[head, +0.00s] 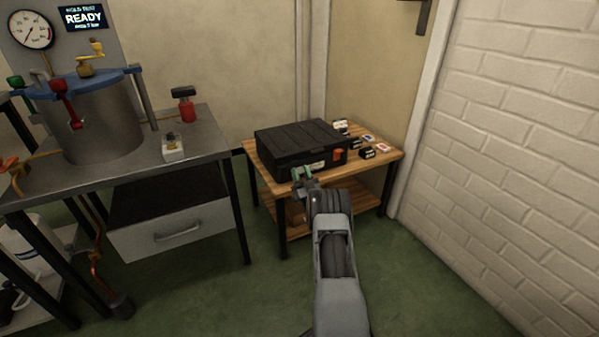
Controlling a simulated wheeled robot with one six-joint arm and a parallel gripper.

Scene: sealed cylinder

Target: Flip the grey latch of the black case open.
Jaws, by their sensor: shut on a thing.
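The black case (300,136) lies closed on a small wooden table. An orange latch (338,154) shows at the right of its front face, with a pale label beside it. My gripper (301,173) reaches the left part of the case's front face.
Small black and white boxes (367,153) stand right of the case on the wooden table (392,155). A brick wall (510,130) is close on the right. A metal bench (205,150) with a large cylinder (100,130) stands left. Green floor lies between.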

